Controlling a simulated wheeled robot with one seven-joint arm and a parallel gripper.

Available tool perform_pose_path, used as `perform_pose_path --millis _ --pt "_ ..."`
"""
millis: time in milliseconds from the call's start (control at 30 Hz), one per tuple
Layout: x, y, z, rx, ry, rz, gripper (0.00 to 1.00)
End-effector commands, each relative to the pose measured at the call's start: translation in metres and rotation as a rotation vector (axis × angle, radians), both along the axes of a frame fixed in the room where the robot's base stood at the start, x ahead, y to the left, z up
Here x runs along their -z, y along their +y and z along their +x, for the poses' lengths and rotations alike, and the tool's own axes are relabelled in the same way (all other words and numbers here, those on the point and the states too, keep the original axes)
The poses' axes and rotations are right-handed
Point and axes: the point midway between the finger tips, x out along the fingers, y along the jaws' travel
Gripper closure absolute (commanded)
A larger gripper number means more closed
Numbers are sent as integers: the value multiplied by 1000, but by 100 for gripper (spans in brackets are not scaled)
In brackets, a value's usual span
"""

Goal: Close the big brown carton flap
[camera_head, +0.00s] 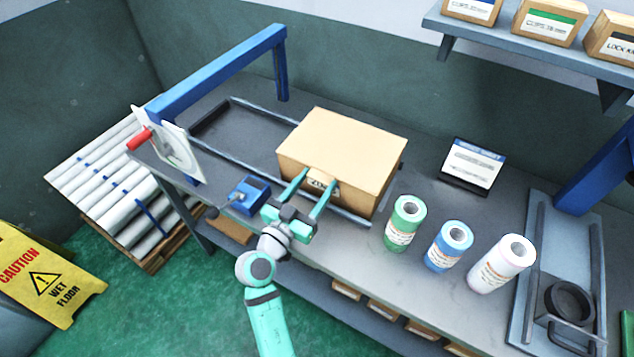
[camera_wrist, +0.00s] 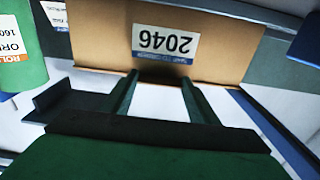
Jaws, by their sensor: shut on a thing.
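The big brown carton (camera_head: 345,143) sits on the grey bench, and its top looks flat and covered by the flap. A small brown tab (camera_head: 323,173) stands at the front top edge, above the white label. My gripper (camera_head: 319,179) is at this front edge, with one finger on each side of the tab, shut on it. In the wrist view, the carton front (camera_wrist: 225,45) appears upside down with its 2046 label (camera_wrist: 165,42). The gripper tips (camera_wrist: 160,77) are close to the label there, with a dark brown patch between them. The fingers partly hide the label in the head view.
Green (camera_head: 405,222), blue (camera_head: 449,246) and white (camera_head: 502,263) rolls stand right of the carton. A blue device (camera_head: 248,194) and a red-handled plate (camera_head: 170,145) are to the left. A blue frame (camera_head: 215,75) spans the bench. A sign card (camera_head: 472,165) stands behind the rolls.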

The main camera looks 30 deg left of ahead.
Motion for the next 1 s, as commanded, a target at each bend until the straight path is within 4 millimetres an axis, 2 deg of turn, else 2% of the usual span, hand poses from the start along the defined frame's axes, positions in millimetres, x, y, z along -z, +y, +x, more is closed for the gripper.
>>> perform_pose_path --millis 33,133,167,200,233,533,633,767,1000 --pt "14 -2 1 4 25 -11 86" --pt "14 -2 1 4 25 -11 86" --pt "14 -2 1 4 25 -11 41" --pt "14 -2 1 4 25 -11 32" --pt "13 -2 1 4 24 -11 27" --pt "8 -1 0 3 15 -8 27" --pt "8 -1 -6 3 14 -9 27" --pt "9 0 -23 1 15 -9 27" --pt "11 0 -69 1 16 -9 27"
